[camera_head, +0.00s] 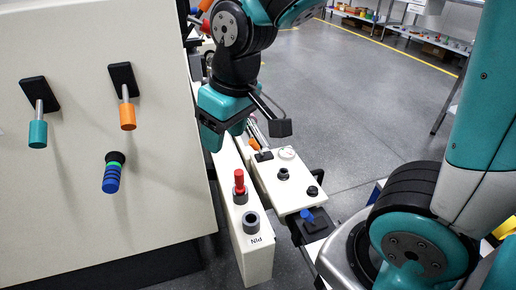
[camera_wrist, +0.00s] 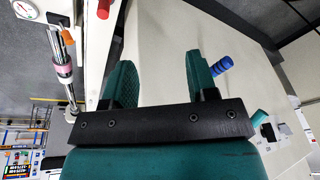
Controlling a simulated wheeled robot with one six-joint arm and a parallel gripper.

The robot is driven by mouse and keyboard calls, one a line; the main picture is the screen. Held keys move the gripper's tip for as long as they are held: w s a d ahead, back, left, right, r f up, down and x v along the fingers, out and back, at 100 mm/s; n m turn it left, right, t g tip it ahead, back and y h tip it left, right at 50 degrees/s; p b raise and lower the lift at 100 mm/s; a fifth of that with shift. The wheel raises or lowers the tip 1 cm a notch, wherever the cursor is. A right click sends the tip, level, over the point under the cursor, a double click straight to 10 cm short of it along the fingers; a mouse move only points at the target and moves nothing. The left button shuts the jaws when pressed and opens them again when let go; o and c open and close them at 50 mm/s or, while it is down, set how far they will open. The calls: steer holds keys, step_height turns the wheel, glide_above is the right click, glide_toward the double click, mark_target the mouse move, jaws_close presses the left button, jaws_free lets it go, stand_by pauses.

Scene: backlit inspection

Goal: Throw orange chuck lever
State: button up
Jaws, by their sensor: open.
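An orange-handled lever (camera_head: 127,116) hangs down from a black mount on the pale panel at left. A second orange handle (camera_head: 253,144) sits by a black block on the white bench fixture, partly behind my gripper; the wrist view shows an orange handle (camera_wrist: 62,24) at upper left. I cannot tell which is the chuck lever. My gripper (camera_head: 232,130) is open, right of the panel and above the narrow white fixture. In the wrist view my gripper (camera_wrist: 160,78) has its two teal fingers apart, with nothing between them.
The panel also bears a teal lever (camera_head: 38,133) and a blue-ringed knob (camera_head: 111,173). A red pin (camera_head: 239,182) stands upright on the narrow white block (camera_head: 255,262). A blue-handled lever (camera_head: 307,215) is at the fixture's front. Open grey floor lies behind.

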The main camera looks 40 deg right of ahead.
steer(key=w+d+f+m+t+h+b, duration=0.1)
steer(key=w+d+f+h+b, duration=0.15)
steer(key=w+f, duration=0.3)
steer(key=w+d+f+m+t+h+b, duration=0.1)
steer(key=w+d+f+b, duration=0.1)
steer(key=w+d+f, duration=0.3)
steer(key=m+h+b, duration=0.2)
steer(key=h+b, duration=0.1)
steer(key=h, duration=0.1)
glide_toward(253, 143)
steer(key=b+x, duration=0.5)
steer(key=x, duration=0.7)
steer(key=shift+w+f+b, duration=0.1)
steer(key=shift+b, duration=0.25)
jaws_close()
